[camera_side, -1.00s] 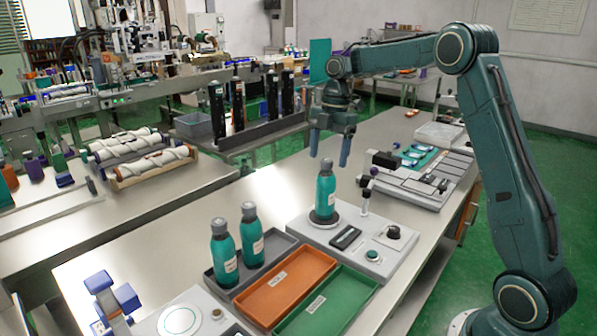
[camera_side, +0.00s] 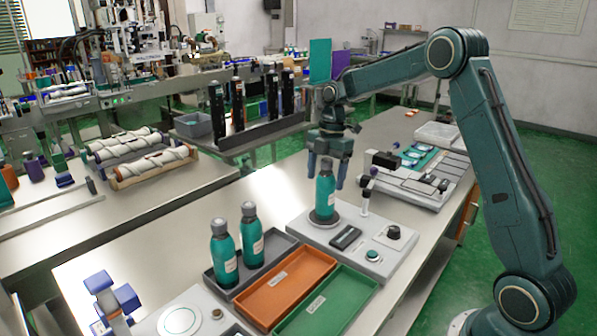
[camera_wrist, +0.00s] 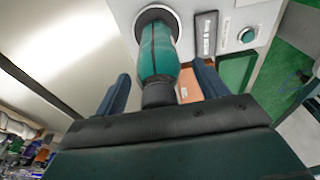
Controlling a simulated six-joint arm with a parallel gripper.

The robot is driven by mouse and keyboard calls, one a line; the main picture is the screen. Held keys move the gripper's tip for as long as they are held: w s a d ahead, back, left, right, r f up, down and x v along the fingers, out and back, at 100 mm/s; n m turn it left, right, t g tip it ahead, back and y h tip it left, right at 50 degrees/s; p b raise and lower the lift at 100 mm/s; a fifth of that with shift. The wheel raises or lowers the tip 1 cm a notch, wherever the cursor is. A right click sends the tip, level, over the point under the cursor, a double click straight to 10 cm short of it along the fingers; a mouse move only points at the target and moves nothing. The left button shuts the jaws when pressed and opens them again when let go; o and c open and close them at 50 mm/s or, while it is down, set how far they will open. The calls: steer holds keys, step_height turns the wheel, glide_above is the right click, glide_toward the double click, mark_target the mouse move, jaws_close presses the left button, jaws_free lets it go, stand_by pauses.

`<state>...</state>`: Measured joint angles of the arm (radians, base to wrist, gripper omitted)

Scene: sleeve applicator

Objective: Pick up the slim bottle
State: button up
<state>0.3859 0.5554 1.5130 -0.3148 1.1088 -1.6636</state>
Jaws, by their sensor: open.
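A slim teal bottle (camera_side: 324,190) with a grey cap stands upright on the round pad of a light grey device (camera_side: 352,232). My gripper (camera_side: 325,175) is open above it, pointing down, with its blue fingers on either side of the bottle's upper part. In the wrist view the bottle (camera_wrist: 158,55) lies between the two spread fingers of my gripper (camera_wrist: 160,90), and its cap shows near the gripper body. I cannot tell whether a finger touches it. Two similar teal bottles, one on the left (camera_side: 223,252) and one on the right (camera_side: 252,235), stand in a dark grey tray (camera_side: 283,246).
An orange tray (camera_side: 287,285) and a green tray (camera_side: 328,308) lie in front of the device. A small post (camera_side: 365,200) stands close right of the bottle. Another grey device (camera_side: 415,182) lies behind. The table left of the bottle is clear.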

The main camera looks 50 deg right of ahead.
steer(key=shift+c, duration=0.2)
stand_by(0.3)
jaws_close()
steer(key=shift+r, duration=4.95)
